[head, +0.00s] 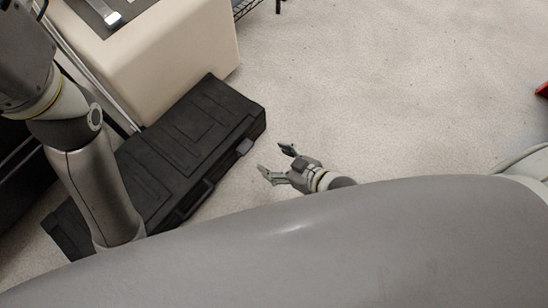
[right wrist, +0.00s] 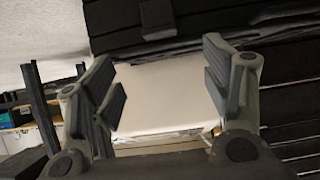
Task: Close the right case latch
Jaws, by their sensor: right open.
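A black case (head: 195,140) lies on the floor with its lid down. A small dark grey latch (head: 244,147) sits on its front edge, near the right end. My right gripper (head: 275,159) is open and empty, a little to the right of this latch and apart from it. In the right wrist view the open fingers (right wrist: 162,82) have nothing between them, and a dark tab, which looks like the latch (right wrist: 156,20), shows above them on the black case (right wrist: 112,22). I cannot tell how far the latch stands out. My left gripper is out of view.
A beige block-shaped cabinet (head: 190,45) stands right behind the case. A black wire rack (head: 243,8) is at the top. Pale floor (head: 390,90) is open to the right of the case. A red object (head: 542,90) is at the right edge.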

